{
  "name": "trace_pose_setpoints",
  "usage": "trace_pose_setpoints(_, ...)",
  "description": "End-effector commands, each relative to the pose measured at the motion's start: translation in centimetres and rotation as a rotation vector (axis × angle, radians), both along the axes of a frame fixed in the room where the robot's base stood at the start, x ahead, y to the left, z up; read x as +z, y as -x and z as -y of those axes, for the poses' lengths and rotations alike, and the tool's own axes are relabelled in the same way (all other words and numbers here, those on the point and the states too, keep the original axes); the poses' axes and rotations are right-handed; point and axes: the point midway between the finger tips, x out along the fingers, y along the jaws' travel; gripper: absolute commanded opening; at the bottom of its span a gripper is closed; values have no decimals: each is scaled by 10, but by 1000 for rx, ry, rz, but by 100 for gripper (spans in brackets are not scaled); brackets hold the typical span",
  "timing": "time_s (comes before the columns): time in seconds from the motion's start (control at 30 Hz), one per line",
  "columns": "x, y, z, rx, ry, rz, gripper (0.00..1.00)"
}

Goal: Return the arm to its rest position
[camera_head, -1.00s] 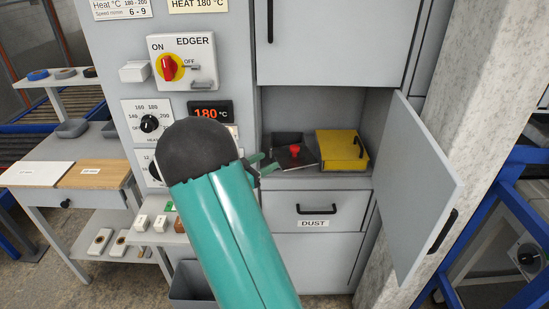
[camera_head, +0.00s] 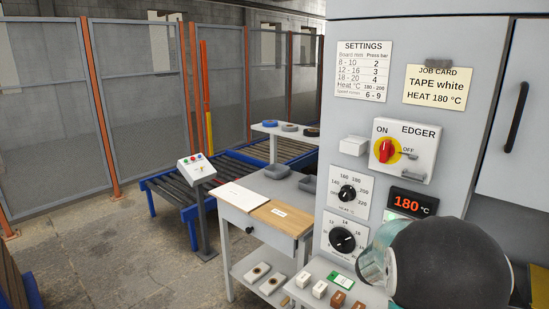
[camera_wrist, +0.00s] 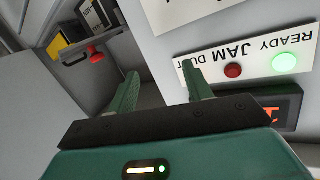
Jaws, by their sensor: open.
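My gripper (camera_wrist: 161,76) shows in the wrist view with its two green fingers apart and nothing between them. It is in front of the edger cabinet's status panel (camera_wrist: 212,62), which appears upside down with READY, JAM and DUST labels. The green lamp (camera_wrist: 286,63) is lit; the red lamp (camera_wrist: 233,70) looks dark. In the head view, my arm's black rounded joint and a teal link fill the lower right. My gripper is not visible there.
The edger cabinet (camera_head: 382,30) stands close beside my arm, with its red switch (camera_head: 386,151) and heat display (camera_head: 412,203). A small shelf with sample blocks (camera_head: 320,288) lies below. A side table (camera_head: 266,213) and roller conveyor (camera_head: 170,189) stand left.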

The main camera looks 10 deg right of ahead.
Motion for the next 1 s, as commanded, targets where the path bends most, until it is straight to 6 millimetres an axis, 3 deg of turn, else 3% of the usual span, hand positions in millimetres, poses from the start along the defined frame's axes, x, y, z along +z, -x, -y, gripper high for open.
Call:
trace_pose_setpoints(0.1,32,-25,-48,251,-94,49,50)
trace_pose_setpoints(0.2,54,-37,-96,460,-169,55,50)
trace_pose_setpoints(0.33,76,-32,-162,713,-257,16,50)
trace_pose_setpoints(0.43,88,-14,-213,889,-313,-49,50)
trace_pose_setpoints(0.57,94,27,-269,1080,-371,-180,50)
trace_pose_setpoints(0.7,89,87,-313,1226,-410,-368,50)
trace_pose_setpoints(0.83,77,151,-334,1290,-428,-574,50)
trace_pose_setpoints(1.0,61,218,-335,1280,-431,-798,50)
